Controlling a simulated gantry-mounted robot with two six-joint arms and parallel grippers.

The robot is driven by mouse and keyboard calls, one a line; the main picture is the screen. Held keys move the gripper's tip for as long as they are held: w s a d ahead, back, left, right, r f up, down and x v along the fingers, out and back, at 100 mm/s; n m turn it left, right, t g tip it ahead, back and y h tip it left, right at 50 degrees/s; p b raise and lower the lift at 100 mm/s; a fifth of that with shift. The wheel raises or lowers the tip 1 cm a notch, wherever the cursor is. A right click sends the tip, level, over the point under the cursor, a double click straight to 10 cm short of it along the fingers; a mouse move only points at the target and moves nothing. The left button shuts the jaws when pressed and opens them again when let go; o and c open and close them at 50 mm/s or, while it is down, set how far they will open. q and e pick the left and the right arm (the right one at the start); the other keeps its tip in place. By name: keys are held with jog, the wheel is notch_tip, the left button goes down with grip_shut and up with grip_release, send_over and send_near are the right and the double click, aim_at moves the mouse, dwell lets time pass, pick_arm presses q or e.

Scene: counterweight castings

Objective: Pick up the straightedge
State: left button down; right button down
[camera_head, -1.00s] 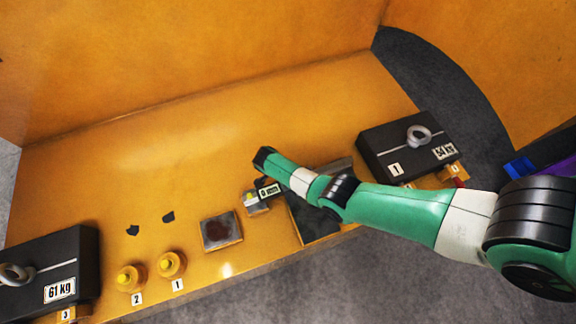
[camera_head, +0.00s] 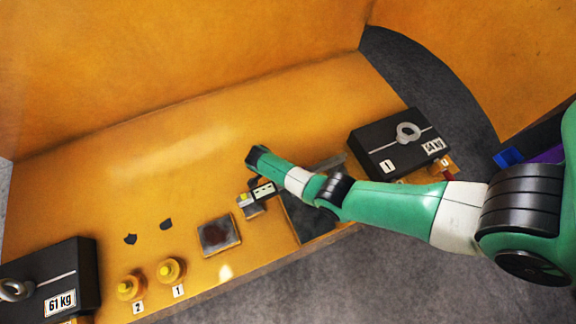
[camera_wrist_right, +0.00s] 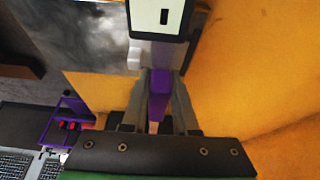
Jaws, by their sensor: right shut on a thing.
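My right arm comes in from the right in the head view, and its green-and-black links hide much of the gripper. In the right wrist view my right gripper (camera_wrist_right: 158,110) has its grey fingers closed on a purple grip (camera_wrist_right: 160,85), which I take to be the straightedge's. A white plate with a black border (camera_wrist_right: 160,15) shows just beyond the fingers; it is a small black-and-white label (camera_head: 262,190) in the head view. The straightedge's full length is hidden, and I cannot tell whether it is clear of the bench. My left gripper is out of view.
A dark plate (camera_head: 305,218) lies under my arm on the orange bench, beside a rusty square plate (camera_head: 219,236). Black weights stand at right (camera_head: 395,143) and left (camera_head: 50,275). Two yellow-topped knobs (camera_head: 172,270) are near the front edge. The bench's back middle is clear.

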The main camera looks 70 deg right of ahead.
jog(key=s+a+r+p, duration=0.7)
jog(key=s+a+r, duration=0.2)
jog(key=a+r, duration=0.1)
jog(key=shift+s+r, duration=0.2)
jog(key=shift+s, duration=0.2)
